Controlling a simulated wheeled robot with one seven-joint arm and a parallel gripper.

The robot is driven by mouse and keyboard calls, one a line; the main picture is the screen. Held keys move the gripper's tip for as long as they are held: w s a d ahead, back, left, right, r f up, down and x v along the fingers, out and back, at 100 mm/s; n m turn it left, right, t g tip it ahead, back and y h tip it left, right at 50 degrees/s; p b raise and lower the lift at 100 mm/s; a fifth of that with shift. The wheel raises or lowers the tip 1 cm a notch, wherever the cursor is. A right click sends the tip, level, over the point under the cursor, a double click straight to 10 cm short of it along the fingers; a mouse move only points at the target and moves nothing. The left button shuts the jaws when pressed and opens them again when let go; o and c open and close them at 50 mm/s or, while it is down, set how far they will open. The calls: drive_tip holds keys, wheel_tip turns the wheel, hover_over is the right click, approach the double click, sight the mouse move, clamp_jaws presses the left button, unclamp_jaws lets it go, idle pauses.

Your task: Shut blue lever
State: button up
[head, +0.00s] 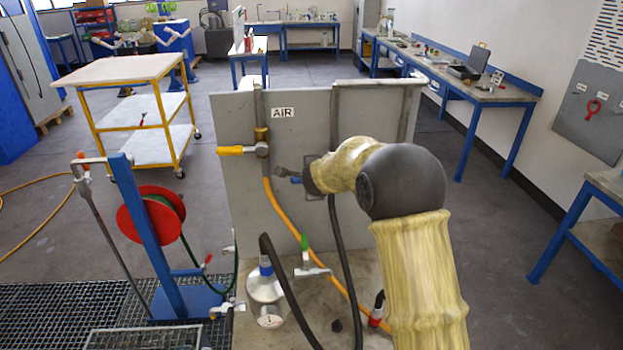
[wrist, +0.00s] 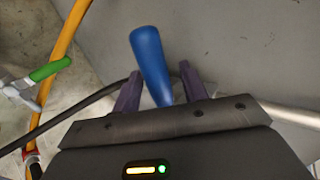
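The blue lever (wrist: 151,62) stands between the two fingers of my gripper (wrist: 160,72) in the wrist view, its rounded end reaching past the fingertips. The fingers are apart, with a gap on the right side of the lever; I cannot tell whether the left finger touches it. In the head view only a small bit of the blue lever (head: 296,180) shows beside my gripper (head: 284,173), in front of the grey panel (head: 300,120). My gripper and arm hide the valve body.
A yellow-handled valve (head: 232,151) sits left on the panel, under an AIR label (head: 283,113). An orange hose (head: 285,213) and a black hose (head: 343,250) hang below. A green lever (head: 304,242) and a flanged vessel (head: 265,284) stand low in front. A red hose reel (head: 140,215) is left.

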drive_tip(key=shift+s, duration=0.1)
drive_tip(key=p+v, duration=0.1)
drive_tip(key=v, duration=1.6)
drive_tip(key=shift+s+d, duration=0.15)
drive_tip(key=shift+c, duration=0.3)
idle(0.5)
